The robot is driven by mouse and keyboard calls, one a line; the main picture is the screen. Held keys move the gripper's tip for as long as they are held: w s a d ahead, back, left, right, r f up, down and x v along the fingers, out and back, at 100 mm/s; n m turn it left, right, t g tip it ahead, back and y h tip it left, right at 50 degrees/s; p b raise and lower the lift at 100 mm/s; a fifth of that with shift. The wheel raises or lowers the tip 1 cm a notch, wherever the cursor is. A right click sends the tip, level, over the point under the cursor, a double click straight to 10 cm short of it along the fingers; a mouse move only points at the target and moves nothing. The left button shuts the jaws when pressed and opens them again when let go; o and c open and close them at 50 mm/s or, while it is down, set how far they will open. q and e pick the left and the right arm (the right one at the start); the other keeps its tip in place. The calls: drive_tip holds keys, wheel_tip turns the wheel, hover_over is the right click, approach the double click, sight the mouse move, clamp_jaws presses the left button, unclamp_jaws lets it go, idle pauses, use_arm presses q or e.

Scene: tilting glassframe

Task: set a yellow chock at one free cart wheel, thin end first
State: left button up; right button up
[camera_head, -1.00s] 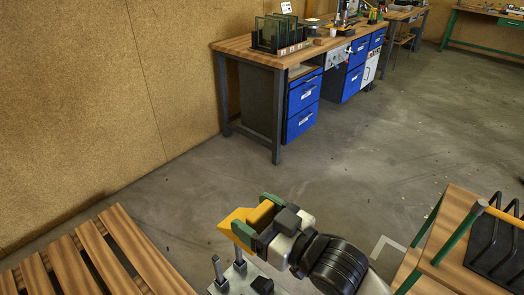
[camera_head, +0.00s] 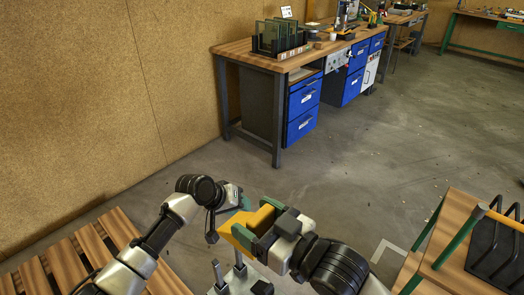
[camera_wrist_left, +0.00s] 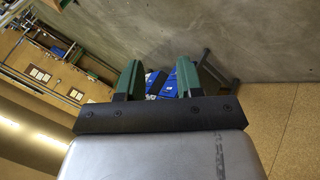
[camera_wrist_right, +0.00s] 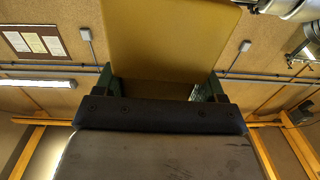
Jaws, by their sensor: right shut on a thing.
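My right gripper (camera_head: 262,228) is shut on the yellow chock (camera_head: 239,237), low in the middle of the head view. The chock is held up in the air, and it also fills the upper middle of the right wrist view (camera_wrist_right: 170,40). My left gripper (camera_head: 230,212) is just left of the chock in the head view. The left wrist view shows its green fingers (camera_wrist_left: 158,82) apart with nothing between them. I cannot tell whether the left fingers touch the chock. A wood-topped piece with green legs (camera_head: 450,235) stands at the right; no wheel shows on it.
A slatted wooden pallet (camera_head: 65,265) lies at the lower left. A workbench (camera_head: 240,47) with blue drawers and a rack of glass panes (camera_head: 278,36) stands at the back along the board wall. The concrete floor between is clear.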

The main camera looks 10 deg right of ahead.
use_arm(q)
drive_tip(key=s+d+r+m+g, duration=0.15)
drive_tip(key=d+r, duration=0.25)
drive_tip(key=r, duration=0.7)
use_arm(e)
drive_tip(key=shift+r, duration=0.1)
use_arm(q)
wheel_tip(320, 180, up, 21)
drive_tip(key=m+g+y, duration=0.2)
drive_tip(key=m+y, duration=0.4)
drive_tip(key=y, duration=0.1)
hover_over(262, 215)
wheel_tip(262, 215, down, 11)
drive_tip(key=shift+f, duration=0.15)
